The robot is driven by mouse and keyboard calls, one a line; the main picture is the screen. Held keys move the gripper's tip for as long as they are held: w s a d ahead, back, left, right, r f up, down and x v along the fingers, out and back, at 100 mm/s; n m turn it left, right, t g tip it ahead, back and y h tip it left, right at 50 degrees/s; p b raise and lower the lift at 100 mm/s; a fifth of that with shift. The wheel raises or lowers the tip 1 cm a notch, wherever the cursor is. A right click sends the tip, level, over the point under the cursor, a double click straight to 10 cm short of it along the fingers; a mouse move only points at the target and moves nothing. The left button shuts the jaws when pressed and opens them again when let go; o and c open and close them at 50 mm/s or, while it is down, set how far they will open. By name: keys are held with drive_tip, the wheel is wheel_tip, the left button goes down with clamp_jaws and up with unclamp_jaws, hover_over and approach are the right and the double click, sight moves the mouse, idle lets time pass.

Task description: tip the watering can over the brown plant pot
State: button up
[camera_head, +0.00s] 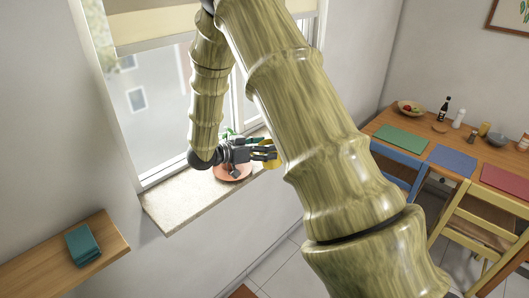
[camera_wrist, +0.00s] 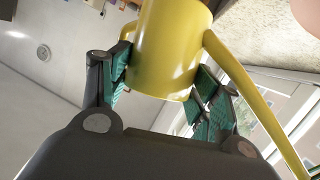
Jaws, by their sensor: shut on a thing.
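My gripper (camera_head: 264,151) is at the window, shut on the yellow watering can (camera_wrist: 168,50). In the wrist view its green-padded fingers press either side of the can's body, and a long yellow part of the can runs down the right side. In the head view only a little of the can (camera_head: 273,162) shows behind the fingers, so its tilt is unclear. A terracotta-brown round pot or saucer (camera_head: 232,174) sits on the sill below my gripper, largely covered by it. Green leaves (camera_head: 228,133) show just above. A pinkish-brown round edge (camera_wrist: 311,14) shows at the wrist view's upper right.
The pale stone sill (camera_head: 180,206) is bare to the left. Window glass (camera_head: 150,110) stands close behind my arm. A wooden shelf with a folded teal cloth (camera_head: 83,244) is at lower left. A dining table (camera_head: 450,140) with mats and chairs is at right.

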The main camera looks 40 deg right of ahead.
drive_tip(key=shift+d+r, duration=0.1)
drive_tip(key=shift+w+r+m+t+y+b, duration=0.1)
drive_tip(key=shift+r+m+t+y+b, duration=0.4)
drive_tip(key=shift+m+y+b, duration=0.25)
drive_tip(key=shift+f, duration=0.1)
idle(0.4)
drive_tip(key=s+a+f+n+t+y+b, duration=0.1)
drive_tip(key=s+a+f+n+t, duration=0.25)
drive_tip(key=f, duration=0.45)
drive_tip(key=s+a+f+n+t+y+b, duration=0.1)
drive_tip(key=s+a+f+n+t, duration=0.25)
drive_tip(key=f, duration=0.45)
drive_tip(key=a+f+n+t+y, duration=0.2)
drive_tip(key=a+f+n+y, duration=0.1)
drive_tip(key=a, duration=0.6)
drive_tip(key=w+a+f+n+t+y+b, duration=0.1)
drive_tip(key=a+f+n+t+y, duration=0.2)
drive_tip(key=a, duration=0.7)
drive_tip(key=w+a+f+n+t+y, duration=0.1)
drive_tip(key=a+f+n+t+y, duration=0.2)
drive_tip(key=a, duration=0.7)
drive_tip(key=f+n+y, duration=0.1)
drive_tip(key=n+y, duration=0.1)
drive_tip(key=n, duration=0.1)
drive_tip(key=shift+w+f, duration=0.25)
drive_tip(key=shift+f, duration=0.05)
